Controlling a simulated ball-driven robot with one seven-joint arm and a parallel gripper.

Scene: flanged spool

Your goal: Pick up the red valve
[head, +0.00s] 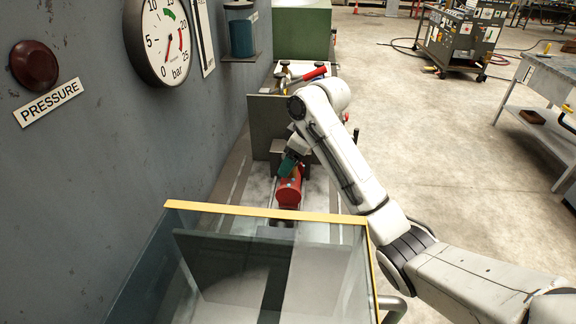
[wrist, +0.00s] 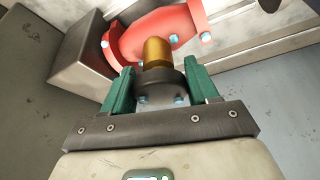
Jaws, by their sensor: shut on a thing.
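The red valve (head: 289,190) is on the pale bed of the machine, behind the yellow-edged clear guard in the head view. In the wrist view its red flanged body (wrist: 160,33) carries blue-tinted bolts. A brass stem and a dark collar (wrist: 158,88) project from it toward me. My gripper (head: 289,163) reaches it from behind and above. In the wrist view the teal fingers (wrist: 158,80) are on both sides of the dark collar, shut on it. I cannot tell whether the valve is lifted off the bed.
A clear guard with a yellow edge (head: 265,211) stands in front of the valve. A dark upright plate (head: 268,122) stands behind it. A grey wall with a pressure gauge (head: 160,40) runs along the left. A workbench (head: 545,85) and a tool cart (head: 458,40) stand at right, with open floor between.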

